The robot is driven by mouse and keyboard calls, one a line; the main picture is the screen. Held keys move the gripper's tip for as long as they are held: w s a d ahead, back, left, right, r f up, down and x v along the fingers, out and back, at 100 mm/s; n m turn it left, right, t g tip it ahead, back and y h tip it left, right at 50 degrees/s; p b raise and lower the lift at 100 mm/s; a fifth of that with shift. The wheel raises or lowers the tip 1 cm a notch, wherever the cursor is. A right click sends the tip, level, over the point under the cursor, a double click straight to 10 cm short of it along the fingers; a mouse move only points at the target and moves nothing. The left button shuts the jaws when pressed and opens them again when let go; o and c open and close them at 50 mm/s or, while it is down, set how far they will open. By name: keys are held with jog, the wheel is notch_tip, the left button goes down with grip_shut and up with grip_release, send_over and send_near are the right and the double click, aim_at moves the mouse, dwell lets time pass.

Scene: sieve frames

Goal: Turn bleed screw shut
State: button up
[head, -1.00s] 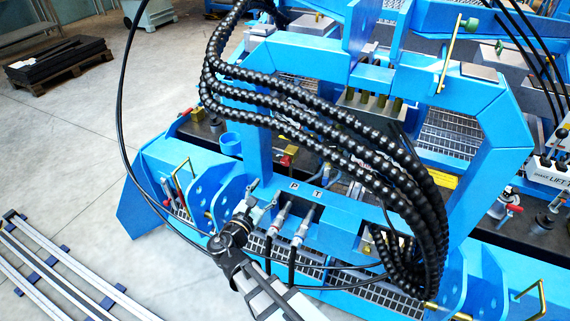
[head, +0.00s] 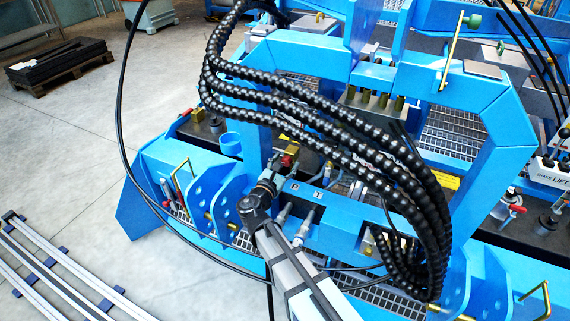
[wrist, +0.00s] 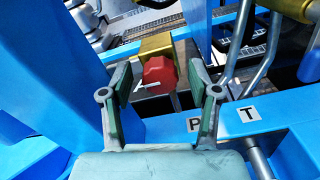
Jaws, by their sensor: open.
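A red faceted knob (wrist: 158,70) with a small silver pin across its front sits on a brass block (wrist: 156,44) in the wrist view. I take this to be the bleed screw, though I cannot be sure which part is the screw itself. In the head view the red knob (head: 290,160) shows just behind the blue crossbar. My gripper (wrist: 160,84) is open and empty, its two fingers on either side of the knob in the picture. I cannot tell whether the fingertips reach it. In the head view my gripper (head: 270,178) is small and partly hidden by my wrist.
The blue crossbar (wrist: 270,112) with P and T labels lies close to the right finger. A blue upright (wrist: 75,70) stands close on the left. Metal pipes (wrist: 262,50) rise at right. Black ribbed hoses (head: 330,125) arch over the frame to the right.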

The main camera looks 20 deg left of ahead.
jog(key=c, duration=1.2)
jog(key=shift+o, duration=0.2)
jog(key=shift+f+m+b, duration=0.1)
jog(key=shift+m+b, duration=0.3)
jog(key=shift+b, duration=0.1)
jog(key=m+b, duration=0.3)
jog(key=b, duration=0.1)
jog(key=shift+f+m, duration=0.15)
jog(key=shift+m, duration=0.25)
jog(key=m+b, duration=0.9)
jog(key=b, duration=0.1)
jog(key=shift+m, duration=0.4)
jog(key=m+b, duration=0.3)
jog(key=shift+r+m, duration=0.25)
jog(key=shift+m, duration=0.15)
